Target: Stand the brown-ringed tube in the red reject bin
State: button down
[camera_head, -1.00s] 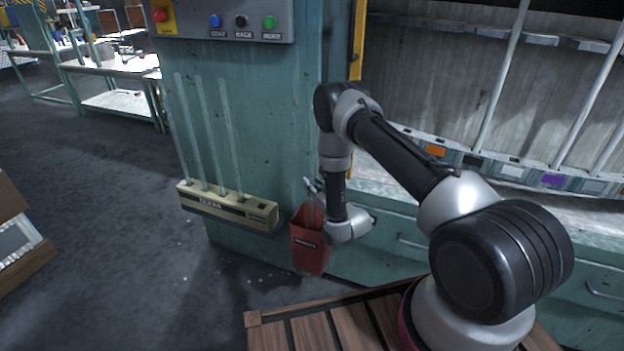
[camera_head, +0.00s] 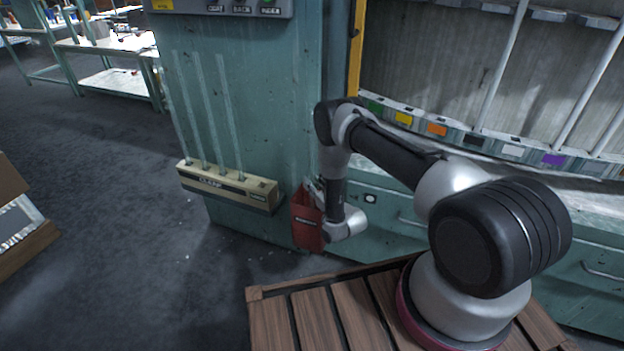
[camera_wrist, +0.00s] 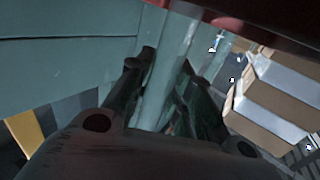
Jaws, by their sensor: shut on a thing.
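The red reject bin (camera_head: 306,228) hangs at the foot of the teal cabinet's corner in the head view. Its dark red edge (camera_wrist: 270,22) crosses the top of the wrist view. My gripper (camera_head: 314,190) is at the bin's mouth, partly hidden by my wrist. In the wrist view my gripper (camera_wrist: 166,80) is shut on a clear glass tube (camera_wrist: 172,62), which runs up the picture toward the bin's edge. I cannot make out a brown ring on it. Whether its end is inside the bin is hidden.
A cream rack (camera_head: 228,187) left of the bin holds several upright clear tubes. A teal drawer front (camera_head: 385,215) stands right of the bin. A slatted wooden deck (camera_head: 315,315) lies below my arm.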

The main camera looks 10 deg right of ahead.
jog(key=shift+f, duration=0.4)
jog(key=c, duration=1.2)
grip_release()
jog(key=v, duration=1.2)
jog(key=shift+w, duration=0.1)
